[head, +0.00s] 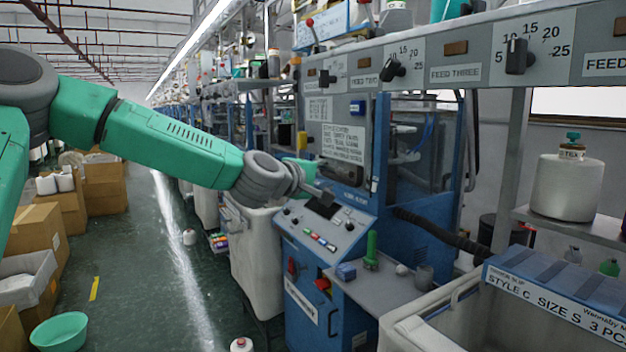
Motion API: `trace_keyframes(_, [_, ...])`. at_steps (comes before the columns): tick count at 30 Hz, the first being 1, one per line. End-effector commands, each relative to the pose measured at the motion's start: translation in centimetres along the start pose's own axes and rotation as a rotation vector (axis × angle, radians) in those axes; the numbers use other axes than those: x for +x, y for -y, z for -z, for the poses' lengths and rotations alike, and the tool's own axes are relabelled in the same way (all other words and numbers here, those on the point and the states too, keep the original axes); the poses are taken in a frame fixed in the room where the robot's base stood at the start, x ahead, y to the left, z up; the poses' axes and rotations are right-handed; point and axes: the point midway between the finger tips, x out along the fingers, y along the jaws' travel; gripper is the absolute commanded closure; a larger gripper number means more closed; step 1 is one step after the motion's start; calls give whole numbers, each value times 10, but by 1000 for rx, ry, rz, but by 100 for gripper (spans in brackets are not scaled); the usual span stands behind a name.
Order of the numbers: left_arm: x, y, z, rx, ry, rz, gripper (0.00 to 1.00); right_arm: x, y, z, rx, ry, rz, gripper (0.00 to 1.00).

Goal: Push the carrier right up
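My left arm reaches in from the left, and its gripper (318,193) is at the blue knitting machine's front, just above the sloped control panel (325,228). The gripper is small and partly turned away, so I cannot tell whether its fingers are open or shut, or whether it touches the machine. I cannot clearly pick out the carrier; it may be hidden behind the gripper or be one of the small parts on the machine. Black knobs stand on the grey feed rail (430,50) above, one at a 5-to-25 scale (535,48). My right gripper is not in view.
A shelf with a green bottle (371,250) and grey cup (424,276) juts out at the machine's lower right. A labelled bin (400,335) stands at the front right. A white yarn cone (567,188) sits at right. Cardboard boxes (40,235) line the left; the green aisle is open.

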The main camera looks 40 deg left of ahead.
Motion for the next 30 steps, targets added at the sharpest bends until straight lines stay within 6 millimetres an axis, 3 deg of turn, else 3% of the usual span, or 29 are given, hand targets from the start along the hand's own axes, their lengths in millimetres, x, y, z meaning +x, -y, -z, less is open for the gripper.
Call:
trace_keyframes(6, [-39, 0, 2, -2, 0, -2, 78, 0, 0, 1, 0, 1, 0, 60])
trace_keyframes(12, [-56, 1, 2, -2, -1, 0, 78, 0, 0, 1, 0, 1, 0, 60])
trace_keyframes(30, [-60, 1, 2, -2, -2, 1, 78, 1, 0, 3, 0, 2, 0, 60])
